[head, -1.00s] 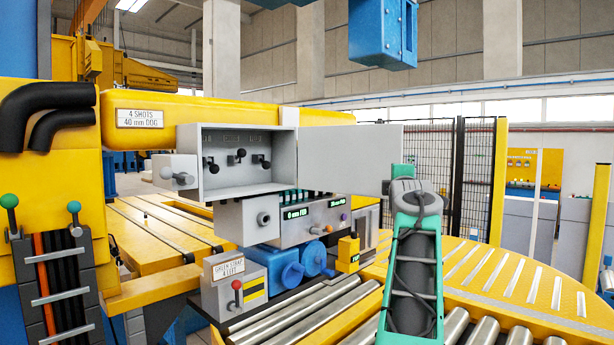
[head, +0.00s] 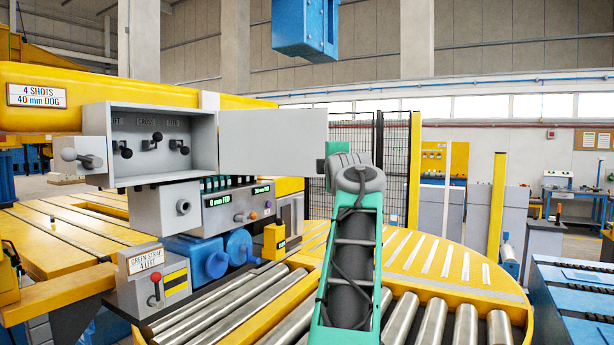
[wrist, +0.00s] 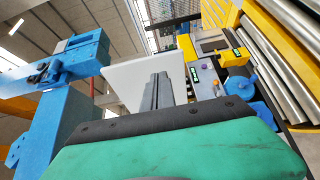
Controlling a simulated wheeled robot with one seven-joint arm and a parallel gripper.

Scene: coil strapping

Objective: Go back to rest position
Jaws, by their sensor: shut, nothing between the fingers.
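My arm (head: 348,250), green and dark grey, reaches up from the bottom middle of the head view, to the right of the open grey cabinet door (head: 272,140). My gripper is hidden behind the arm's wrist in that view. In the wrist view the dark fingers of my gripper (wrist: 158,92) are together with nothing between them. The pale door panel (wrist: 130,78) shows behind the fingers. I cannot tell how far apart they are.
The grey cabinet (head: 150,165) holds several small levers. Below it are a control box (head: 240,203) and a red-lever box (head: 154,285). Rollers (head: 435,322) and a yellow round table (head: 455,265) lie around my arm. A blue unit (head: 304,30) hangs above.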

